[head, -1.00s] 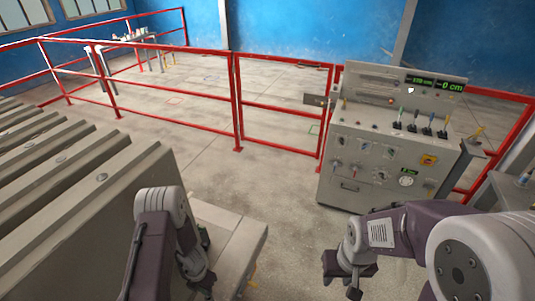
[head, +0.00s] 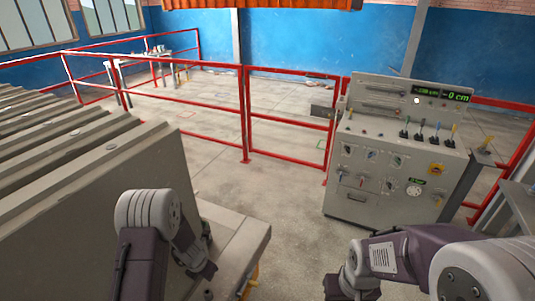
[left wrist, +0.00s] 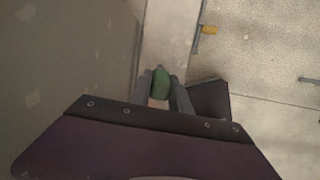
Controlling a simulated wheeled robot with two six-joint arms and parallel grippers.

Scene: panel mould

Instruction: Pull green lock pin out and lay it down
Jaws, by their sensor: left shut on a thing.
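The green lock pin (left wrist: 161,82) shows in the left wrist view as a rounded green end between the fingers of my left gripper (left wrist: 163,92). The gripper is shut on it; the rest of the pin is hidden. In the head view my left gripper (head: 207,268) is beside the grey ribbed mould (head: 110,185), over the pale ledge (head: 240,232) at its foot. I cannot tell whether the pin is clear of its hole. My right gripper (head: 345,286) is at the lower edge of the head view, over the floor, and its fingers are not clear.
A grey control cabinet (head: 375,212) with several levers and a green display stands at right. Red railings (head: 290,115) run behind. A small yellow part (left wrist: 210,30) sticks out at the ledge's side. The concrete floor between ledge and cabinet is clear.

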